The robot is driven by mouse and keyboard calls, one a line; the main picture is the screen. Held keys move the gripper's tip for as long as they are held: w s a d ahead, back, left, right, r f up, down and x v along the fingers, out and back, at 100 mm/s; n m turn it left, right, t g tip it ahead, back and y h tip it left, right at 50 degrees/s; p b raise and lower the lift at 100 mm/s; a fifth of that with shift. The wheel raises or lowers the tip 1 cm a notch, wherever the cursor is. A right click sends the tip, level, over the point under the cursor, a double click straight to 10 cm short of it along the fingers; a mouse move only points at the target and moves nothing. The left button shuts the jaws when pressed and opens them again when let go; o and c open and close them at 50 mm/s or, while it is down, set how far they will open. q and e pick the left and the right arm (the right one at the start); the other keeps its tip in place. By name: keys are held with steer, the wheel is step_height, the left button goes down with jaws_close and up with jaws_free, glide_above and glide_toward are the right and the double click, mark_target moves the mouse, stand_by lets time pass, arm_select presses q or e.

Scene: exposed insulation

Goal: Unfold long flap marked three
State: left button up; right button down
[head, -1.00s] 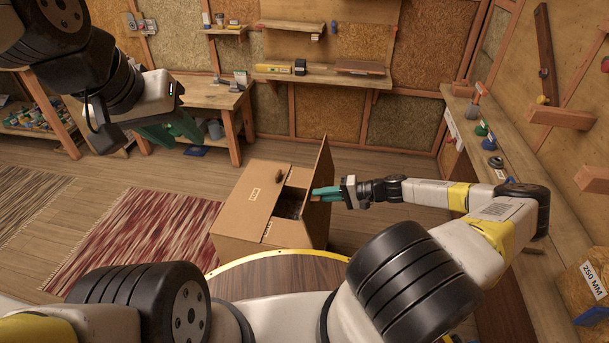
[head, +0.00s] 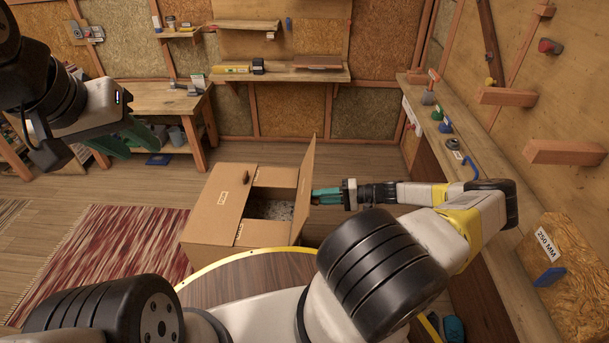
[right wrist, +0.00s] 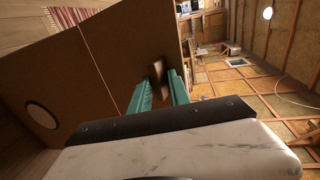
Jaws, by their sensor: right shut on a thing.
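An open cardboard box (head: 207,228) stands on the floor in the middle of the head view, with grey speckled material (head: 270,209) inside. Its left flap (head: 216,197) lies nearly flat, with a small label too small to read and a dark knob (head: 245,178). Its right long flap (head: 307,172) stands steeply up; no number shows on it. My right gripper (head: 318,196) is outside this flap, shut on a small brown handle (right wrist: 160,78) at the flap in the right wrist view. My left gripper (head: 122,140) hangs empty at upper left, its green fingers apart.
A round dark wooden top with a yellow rim (head: 245,280) is close in front of the box. A workbench (head: 158,98) stands at the back left and a long shelf (head: 455,150) runs along the right. A red rug (head: 110,250) covers floor left of the box.

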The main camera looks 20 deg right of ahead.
steer(key=shift+s+a+f, duration=0.1)
steer(key=shift+s+f, duration=0.05)
steer(key=shift+f, duration=0.65)
steer(key=c, duration=1.6)
jaws_free()
steer(key=v, duration=0.7)
steer(key=shift+d+r, duration=0.35)
